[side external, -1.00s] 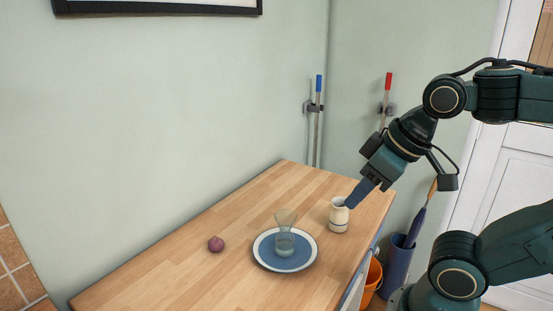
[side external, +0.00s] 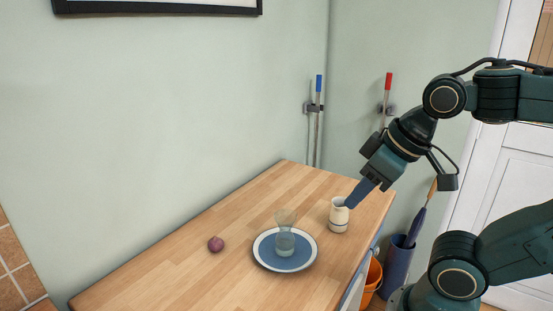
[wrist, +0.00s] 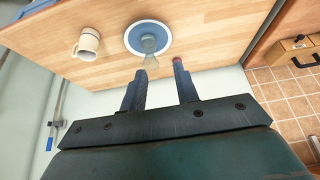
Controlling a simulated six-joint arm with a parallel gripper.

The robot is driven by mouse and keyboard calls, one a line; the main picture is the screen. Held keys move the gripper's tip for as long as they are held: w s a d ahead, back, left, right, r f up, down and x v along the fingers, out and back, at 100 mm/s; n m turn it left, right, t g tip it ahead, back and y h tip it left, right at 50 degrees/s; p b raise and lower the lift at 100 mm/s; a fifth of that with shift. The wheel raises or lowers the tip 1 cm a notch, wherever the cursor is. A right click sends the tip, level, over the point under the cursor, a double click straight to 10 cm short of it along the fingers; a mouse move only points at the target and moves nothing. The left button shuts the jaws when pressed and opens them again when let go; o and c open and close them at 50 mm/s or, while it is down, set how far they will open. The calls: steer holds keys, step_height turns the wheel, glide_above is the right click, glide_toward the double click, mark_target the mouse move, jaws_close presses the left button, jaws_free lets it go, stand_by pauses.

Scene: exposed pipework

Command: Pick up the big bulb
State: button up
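The big bulb looks to be a round purple onion (side external: 216,244), lying on the wooden worktop left of the plate in the side view. In the wrist view only a small reddish bit of the onion (wrist: 177,60) shows at the tip of the right-hand finger, which hides the rest. My gripper (side external: 361,193) is in the air by the cream jug, at the far side of the plate from the onion. In the wrist view my gripper (wrist: 160,71) has its two fingers apart, with nothing held between them.
A blue plate with a white rim (side external: 262,258) carries a clear glass (side external: 285,236), between jug and onion. The cream jug (side external: 339,216) stands close to my gripper. A pale green wall (side external: 180,120) runs along the worktop (side external: 160,285). The worktop around the onion is clear.

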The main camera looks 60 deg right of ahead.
stand_by(0.3)
steer(key=o, duration=0.7)
steer(key=shift+w, duration=0.1)
steer(key=w+n+g+y, duration=0.2)
steer(key=w+n, duration=0.5)
steer(key=w, duration=1.1)
steer(key=n+g+y, duration=0.1)
steer(key=n+y, duration=0.1)
steer(key=n, duration=0.3)
glide_toward(216, 242)
step_height(216, 242, up, 4)
steer(key=d, duration=0.3)
steer(key=shift+w+f, duration=0.2)
steer(key=shift+w, duration=0.05)
steer(key=shift+s+x, duration=0.2)
steer(key=shift+x, duration=4.15)
